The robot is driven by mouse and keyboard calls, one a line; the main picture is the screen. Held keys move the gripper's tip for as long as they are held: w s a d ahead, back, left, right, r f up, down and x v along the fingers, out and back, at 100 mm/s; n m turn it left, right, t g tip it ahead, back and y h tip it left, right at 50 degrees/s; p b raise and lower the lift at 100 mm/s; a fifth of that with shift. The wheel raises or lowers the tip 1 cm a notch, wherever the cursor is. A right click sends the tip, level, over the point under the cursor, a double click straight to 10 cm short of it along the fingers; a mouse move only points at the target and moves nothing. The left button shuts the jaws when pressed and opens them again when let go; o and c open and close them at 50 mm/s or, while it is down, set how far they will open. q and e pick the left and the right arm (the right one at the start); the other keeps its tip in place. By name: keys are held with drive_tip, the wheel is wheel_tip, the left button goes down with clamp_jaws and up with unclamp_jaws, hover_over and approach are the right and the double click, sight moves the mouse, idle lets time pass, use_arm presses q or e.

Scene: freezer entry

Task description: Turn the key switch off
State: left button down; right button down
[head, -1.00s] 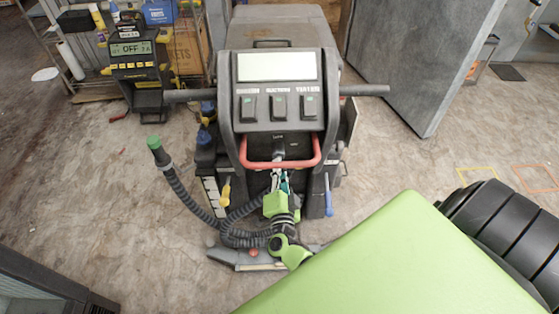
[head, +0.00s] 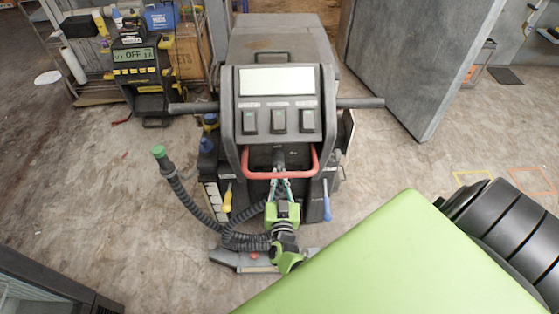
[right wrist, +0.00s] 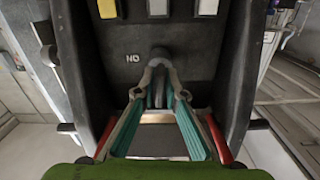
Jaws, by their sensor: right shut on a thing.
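The key switch (head: 279,156) sits in the dark recess under the floor machine's control panel, behind the red bar. In the right wrist view the key switch (right wrist: 159,52) is a dark, rounded piece with a small label at its left, which reads as an upside-down ON. My right gripper (head: 281,176) reaches up to it from below. In the right wrist view the fingers of my right gripper (right wrist: 158,68) are closed around the key's dark grip, partly hiding it. The key's exact angle is hard to tell. My left gripper is not in view.
The red bar (head: 245,163) frames the recess. Three rocker switches (head: 279,121) and a blank display (head: 277,81) are above. A black hose (head: 184,196) curves at the left. Yellow (head: 227,197) and blue (head: 327,207) levers flank my arm. A charger (head: 140,70) reading OFF stands back left.

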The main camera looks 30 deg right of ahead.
drive_tip(key=shift+f+n, duration=0.1)
drive_tip(key=shift+n, duration=0.4)
drive_tip(key=c, duration=2.2)
unclamp_jaws()
